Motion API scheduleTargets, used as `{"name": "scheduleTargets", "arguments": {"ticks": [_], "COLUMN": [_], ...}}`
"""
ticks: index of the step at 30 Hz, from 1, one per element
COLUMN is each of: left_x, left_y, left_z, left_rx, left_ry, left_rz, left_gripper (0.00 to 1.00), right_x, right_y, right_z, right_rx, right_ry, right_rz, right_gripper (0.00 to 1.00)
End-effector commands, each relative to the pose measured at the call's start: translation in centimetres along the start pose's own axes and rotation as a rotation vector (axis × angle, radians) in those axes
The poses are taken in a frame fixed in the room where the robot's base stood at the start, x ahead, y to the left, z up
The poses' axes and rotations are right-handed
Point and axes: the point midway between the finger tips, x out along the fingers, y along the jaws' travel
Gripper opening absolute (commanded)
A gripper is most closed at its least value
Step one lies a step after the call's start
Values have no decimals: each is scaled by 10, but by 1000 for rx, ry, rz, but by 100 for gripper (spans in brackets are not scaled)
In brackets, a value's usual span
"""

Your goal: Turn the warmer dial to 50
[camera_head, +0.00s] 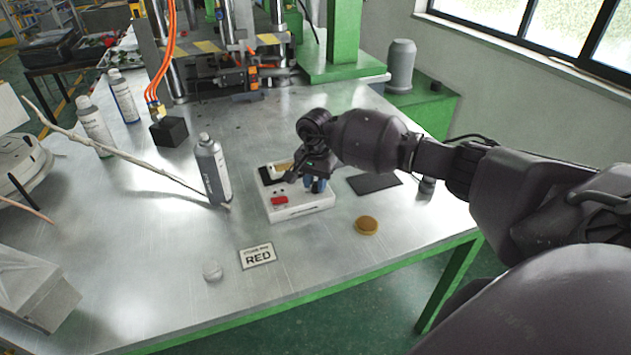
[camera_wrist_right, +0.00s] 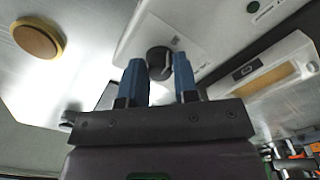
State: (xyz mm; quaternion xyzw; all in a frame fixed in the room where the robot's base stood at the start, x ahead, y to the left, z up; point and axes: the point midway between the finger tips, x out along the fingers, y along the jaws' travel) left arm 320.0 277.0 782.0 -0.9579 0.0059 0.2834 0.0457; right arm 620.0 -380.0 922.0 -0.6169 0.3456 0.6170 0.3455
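The warmer is a white box (camera_head: 303,212) with a red switch (camera_head: 279,200) on its top, on the steel table. In the head view my right gripper (camera_head: 315,185) points down at the warmer's right part and hides the dial. In the right wrist view the black dial (camera_wrist_right: 159,62) shows on the white top, between or just beyond the tips of the blue fingers of my right gripper (camera_wrist_right: 159,72). The fingers stand apart; I cannot tell whether they touch the dial. The dial's scale is not readable. My left gripper is not in view.
A round brown wax disc (camera_head: 367,225) and a dark flat pad (camera_head: 374,183) lie right of the warmer. A card reading RED (camera_head: 257,255) lies in front. The front of the table is mostly clear.

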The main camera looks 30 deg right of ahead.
Motion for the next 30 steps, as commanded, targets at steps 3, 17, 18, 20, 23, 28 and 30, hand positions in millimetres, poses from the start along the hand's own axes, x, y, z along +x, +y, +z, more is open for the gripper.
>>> {"name": "scheduleTargets", "arguments": {"ticks": [3,17,18,20,23,28,30], "left_x": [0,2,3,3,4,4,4], "left_y": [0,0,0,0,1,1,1], "left_z": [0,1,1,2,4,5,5], "left_rx": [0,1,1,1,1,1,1], "left_ry": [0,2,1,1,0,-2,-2], "left_rz": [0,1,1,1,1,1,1], "left_gripper": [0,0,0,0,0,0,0], "right_x": [0,1,1,1,0,0,0], "right_y": [0,0,0,1,0,0,0], "right_z": [0,0,0,0,-1,0,0], "right_rx": [0,106,132,177,261,421,488], "right_ry": [0,1,1,1,2,2,1], "right_rz": [0,1,1,2,2,1,1], "right_gripper": [7,4,4,4,4,4,4]}}
